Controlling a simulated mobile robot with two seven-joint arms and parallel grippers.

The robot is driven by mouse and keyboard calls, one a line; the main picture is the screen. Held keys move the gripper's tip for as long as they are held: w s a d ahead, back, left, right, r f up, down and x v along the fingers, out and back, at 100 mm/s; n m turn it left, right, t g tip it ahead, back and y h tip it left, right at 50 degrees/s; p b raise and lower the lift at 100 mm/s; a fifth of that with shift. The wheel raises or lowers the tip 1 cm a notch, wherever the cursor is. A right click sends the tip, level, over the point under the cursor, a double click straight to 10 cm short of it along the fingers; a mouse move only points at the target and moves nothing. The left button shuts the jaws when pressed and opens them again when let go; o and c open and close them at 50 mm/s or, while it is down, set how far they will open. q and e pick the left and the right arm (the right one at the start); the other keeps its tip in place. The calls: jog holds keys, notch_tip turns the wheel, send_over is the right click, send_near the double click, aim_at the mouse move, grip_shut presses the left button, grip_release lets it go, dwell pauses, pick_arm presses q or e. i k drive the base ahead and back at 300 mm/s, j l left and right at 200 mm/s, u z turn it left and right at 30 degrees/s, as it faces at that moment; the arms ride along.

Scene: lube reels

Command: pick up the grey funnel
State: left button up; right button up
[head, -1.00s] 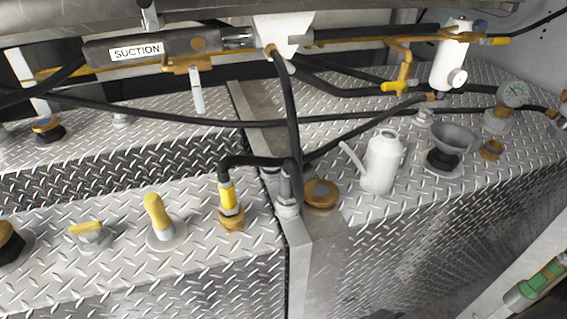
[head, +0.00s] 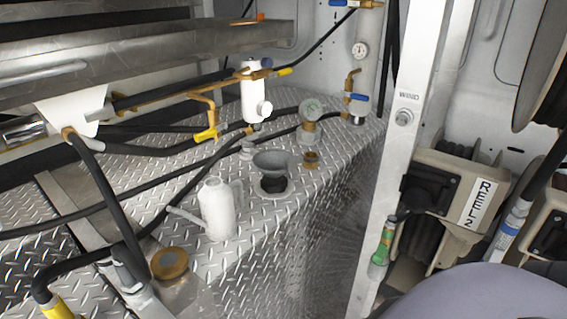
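The grey funnel (head: 272,160) stands upright with its wide mouth up. It sits on a dark round fitting (head: 273,185) on the diamond-plate tank top, near the middle of the head view. I cannot tell how far its stem goes into the fitting. A white oil can (head: 217,208) with a spout stands in front of it to the left. Neither of my grippers is in view. A smooth pale purple-grey shape at the lower right corner may be part of my own arm.
Black hoses (head: 150,195) cross to the left. A white post (head: 393,160) and REEL2 box (head: 462,195) stand right. The tank edge lies right of the funnel.

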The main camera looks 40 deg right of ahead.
aim_at(272, 163)
jog(key=l+z, duration=0.15)
jog(key=z, duration=0.95)
jog(key=l+u, duration=0.1)
jog(key=l, duration=0.25)
